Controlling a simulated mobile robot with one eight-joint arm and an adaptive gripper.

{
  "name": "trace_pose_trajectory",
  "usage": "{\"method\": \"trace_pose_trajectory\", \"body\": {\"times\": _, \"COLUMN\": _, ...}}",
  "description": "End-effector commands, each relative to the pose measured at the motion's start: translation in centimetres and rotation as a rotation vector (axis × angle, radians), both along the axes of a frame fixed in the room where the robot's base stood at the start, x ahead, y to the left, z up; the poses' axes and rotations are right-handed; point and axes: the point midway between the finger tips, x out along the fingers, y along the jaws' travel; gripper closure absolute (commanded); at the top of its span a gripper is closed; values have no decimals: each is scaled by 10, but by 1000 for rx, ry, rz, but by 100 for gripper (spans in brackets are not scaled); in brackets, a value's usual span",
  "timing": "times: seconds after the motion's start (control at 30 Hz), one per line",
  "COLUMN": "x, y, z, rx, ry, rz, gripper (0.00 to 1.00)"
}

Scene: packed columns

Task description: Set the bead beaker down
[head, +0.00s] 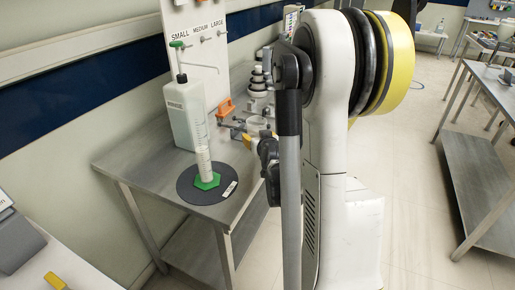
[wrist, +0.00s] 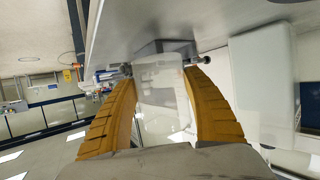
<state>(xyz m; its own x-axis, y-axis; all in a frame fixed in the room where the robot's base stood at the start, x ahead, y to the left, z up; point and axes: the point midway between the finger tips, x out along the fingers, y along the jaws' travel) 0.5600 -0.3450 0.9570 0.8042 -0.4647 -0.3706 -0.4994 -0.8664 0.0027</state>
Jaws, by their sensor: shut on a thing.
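The bead beaker is a clear, pale cup (wrist: 162,95) between the two yellow ribbed fingers of my gripper (wrist: 160,82) in the wrist view. The fingers are shut on its sides. In the head view the beaker (head: 257,125) shows small above the bench, by my dark wrist and a yellow finger (head: 266,134). My arm partly hides the gripper there. I cannot tell whether the beaker's base touches the bench, nor see beads clearly.
A tall graduated cylinder (head: 201,140) with a green foot stands on a dark round mat (head: 187,188) on the metal bench (head: 133,160). A white bottle (head: 180,112) with a spout stands behind it. Orange and grey items (head: 227,107) and dark stacked pieces (head: 258,82) lie further back.

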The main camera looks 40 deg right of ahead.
Motion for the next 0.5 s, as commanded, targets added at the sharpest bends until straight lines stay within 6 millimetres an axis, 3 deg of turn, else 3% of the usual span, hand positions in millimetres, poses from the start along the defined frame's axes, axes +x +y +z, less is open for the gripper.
{"method": "trace_pose_trajectory", "body": {"times": 0.2, "x": 1, "y": 0, "z": -36, "rx": 0, "ry": 0, "rz": 0, "gripper": 74}}
{"method": "trace_pose_trajectory", "body": {"times": 0.5, "x": 0, "y": 0, "z": -36, "rx": 0, "ry": 0, "rz": 0, "gripper": 74}}
